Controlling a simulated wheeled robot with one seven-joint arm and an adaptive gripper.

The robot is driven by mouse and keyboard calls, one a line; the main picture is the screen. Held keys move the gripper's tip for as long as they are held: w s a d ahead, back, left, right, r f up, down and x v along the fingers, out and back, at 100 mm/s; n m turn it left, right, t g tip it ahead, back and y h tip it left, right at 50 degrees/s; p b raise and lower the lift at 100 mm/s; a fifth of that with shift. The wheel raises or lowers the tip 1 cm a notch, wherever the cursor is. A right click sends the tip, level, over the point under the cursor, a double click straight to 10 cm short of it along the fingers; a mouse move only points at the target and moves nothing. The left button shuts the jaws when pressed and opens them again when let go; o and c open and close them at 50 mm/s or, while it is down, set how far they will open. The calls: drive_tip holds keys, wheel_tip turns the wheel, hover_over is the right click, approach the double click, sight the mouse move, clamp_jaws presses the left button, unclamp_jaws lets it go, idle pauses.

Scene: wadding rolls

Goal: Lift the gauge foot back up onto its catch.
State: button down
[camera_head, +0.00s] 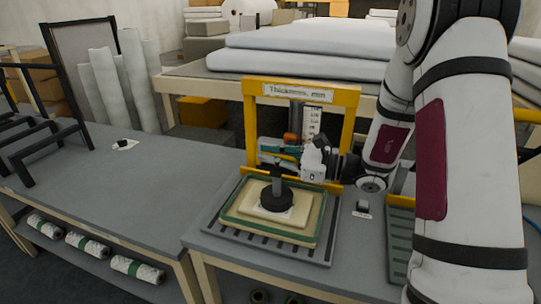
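The gauge has a yellow upright frame (249,120) with a "Thickness, mm" sign and a white scale behind my arm. The gauge foot (277,197) is a dark round disc with a grey stem. It is down, resting on a pale wadding pad (298,213) in a green-edged tray. My gripper (268,154) reaches in from the right, in front of the frame and just above the foot's stem. Its fingers overlap dark and teal parts, so I cannot tell whether they are open or touch the stem. The catch cannot be made out.
The tray stands on a slotted grey base (222,232) on the grey table (167,185). A small black item on a white label (362,208) and a green slotted panel (400,240) lie to the right. The table's left part is largely clear. White wadding sheets (300,62) lie behind.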

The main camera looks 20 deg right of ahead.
wheel_tip(320, 180, up, 9)
drive_tip(key=p, duration=0.4)
drive_tip(key=shift+r+p, duration=0.15)
drive_tip(key=shift+p, duration=0.2)
drive_tip(key=shift+r, duration=0.4)
drive_tip(key=c, duration=1.9)
unclamp_jaws()
drive_tip(key=shift+r, duration=0.1)
drive_tip(key=shift+o, duration=1.2)
